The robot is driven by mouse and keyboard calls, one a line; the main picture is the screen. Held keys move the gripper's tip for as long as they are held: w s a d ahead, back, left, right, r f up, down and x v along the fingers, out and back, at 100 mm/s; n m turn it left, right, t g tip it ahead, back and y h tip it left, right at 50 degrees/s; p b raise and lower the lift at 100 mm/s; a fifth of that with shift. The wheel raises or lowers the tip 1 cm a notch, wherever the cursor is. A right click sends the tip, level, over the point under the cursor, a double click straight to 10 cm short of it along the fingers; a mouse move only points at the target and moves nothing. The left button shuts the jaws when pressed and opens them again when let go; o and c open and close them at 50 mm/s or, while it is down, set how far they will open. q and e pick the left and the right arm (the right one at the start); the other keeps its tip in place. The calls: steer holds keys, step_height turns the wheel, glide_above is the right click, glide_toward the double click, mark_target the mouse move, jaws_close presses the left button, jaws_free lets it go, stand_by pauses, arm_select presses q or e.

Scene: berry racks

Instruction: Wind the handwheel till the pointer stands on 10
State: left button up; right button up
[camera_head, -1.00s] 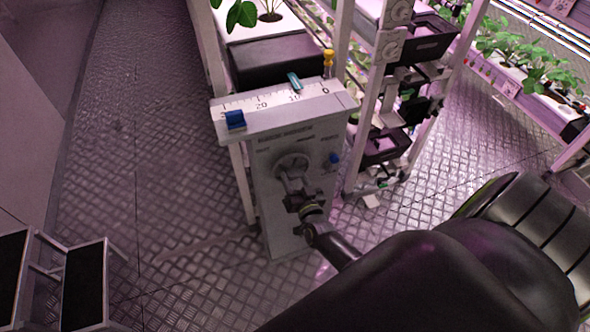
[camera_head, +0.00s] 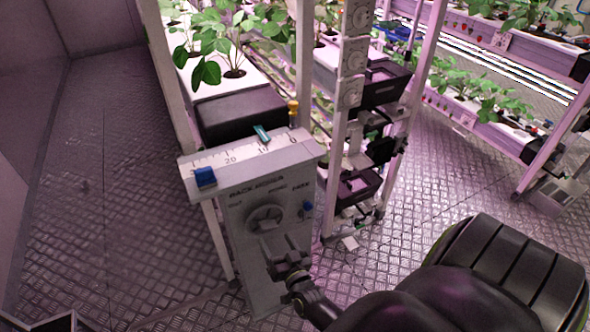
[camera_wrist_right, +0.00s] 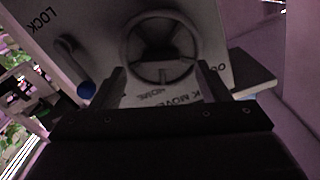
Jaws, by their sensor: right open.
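The handwheel (camera_head: 264,217) is a grey round wheel on the front of the grey rack-mover box (camera_head: 250,280). It also shows in the right wrist view (camera_wrist_right: 160,48). A teal pointer (camera_head: 262,134) stands at about the 10 mark of the white scale (camera_head: 215,160) on top; its exact reading is too small to tell. My right gripper (camera_head: 278,243) is open in front of the wheel. In the right wrist view its two fingers (camera_wrist_right: 160,85) are spread below the wheel, with nothing between them; contact cannot be told. My left gripper is out of view.
A blue block (camera_head: 205,177) sits at the scale's left end, and a yellow-topped post (camera_head: 293,112) stands behind its right end. A small blue knob (camera_head: 308,208) is right of the wheel. Plant racks stand behind. The floor (camera_head: 130,200) at left is clear.

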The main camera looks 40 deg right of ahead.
steer(key=b+v, duration=0.2)
steer(key=v, duration=1)
steer(key=shift+s, duration=0.3)
steer(key=shift+c, duration=0.4)
steer(key=shift+f, duration=0.15)
steer(key=shift+c, duration=1.2)
steer(key=m+b, duration=0.2)
steer(key=m, duration=0.1)
steer(key=d+f+m+h+b, duration=0.1)
steer(key=m+b, duration=0.2)
steer(key=f+m+b, duration=0.1)
steer(key=m+b, duration=0.2)
steer(key=shift+d+g, duration=0.4)
steer(key=c, duration=0.5)
steer(key=m+t+y+b, duration=0.1)
steer(key=m+b, duration=0.1)
steer(key=m, duration=0.7)
glide_toward(271, 229)
steer(key=p+x, duration=0.1)
steer(key=x, duration=0.7)
steer(key=shift+w, duration=0.25)
steer(key=shift+w+d+f+p, duration=0.1)
steer(key=shift+w+d+p, duration=0.15)
steer(key=shift+w, duration=0.4)
